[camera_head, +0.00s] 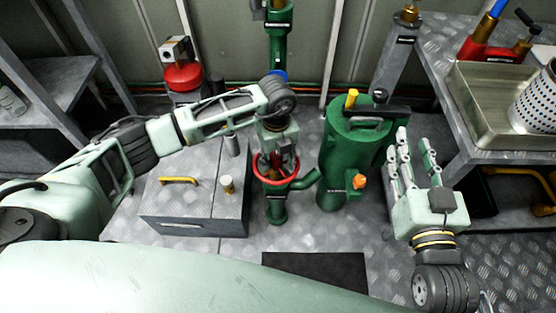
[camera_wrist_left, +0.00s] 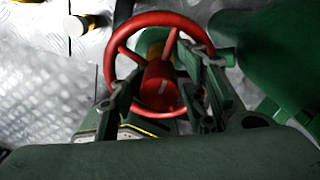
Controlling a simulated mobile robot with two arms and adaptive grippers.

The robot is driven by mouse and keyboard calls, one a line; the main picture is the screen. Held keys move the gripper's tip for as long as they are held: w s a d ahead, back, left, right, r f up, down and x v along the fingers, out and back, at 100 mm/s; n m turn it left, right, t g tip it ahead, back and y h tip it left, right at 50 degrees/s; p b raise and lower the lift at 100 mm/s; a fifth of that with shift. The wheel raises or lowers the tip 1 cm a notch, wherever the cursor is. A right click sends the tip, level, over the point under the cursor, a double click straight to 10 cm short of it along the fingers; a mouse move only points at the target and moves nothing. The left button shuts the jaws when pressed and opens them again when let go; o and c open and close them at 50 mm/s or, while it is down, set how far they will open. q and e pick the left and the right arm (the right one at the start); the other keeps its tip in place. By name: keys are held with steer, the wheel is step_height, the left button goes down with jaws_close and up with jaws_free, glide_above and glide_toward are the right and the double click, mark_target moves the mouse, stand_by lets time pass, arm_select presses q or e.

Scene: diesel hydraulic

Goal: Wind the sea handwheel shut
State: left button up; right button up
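A red handwheel (camera_head: 256,172) sits on a green valve body (camera_head: 277,212) in the middle of the head view. In the left wrist view the wheel's rim (camera_wrist_left: 150,19), spokes and red hub (camera_wrist_left: 160,88) show. My left gripper (camera_head: 277,166) is over the wheel from above. Its fingers (camera_wrist_left: 166,62) are spread on either side of the hub, with gaps to it; whether they touch the rim or spokes I cannot tell. My right gripper (camera_head: 413,145) is open and empty, raised to the right of the green canister, away from the wheel.
A green canister (camera_head: 343,165) with a yellow cap stands just right of the valve. A grey metal box (camera_head: 190,205) with a yellow handle is to its left. A workbench at right holds a metal tray (camera_head: 470,120). A black mat (camera_head: 315,268) lies in front.

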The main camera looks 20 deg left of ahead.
stand_by(0.3)
arm_select(q)
steer(key=n, duration=0.4)
steer(key=shift+s, duration=0.1)
steer(key=n, duration=1)
steer(key=shift+d, duration=0.1)
steer(key=n, duration=0.4)
steer(key=shift+n, duration=0.5)
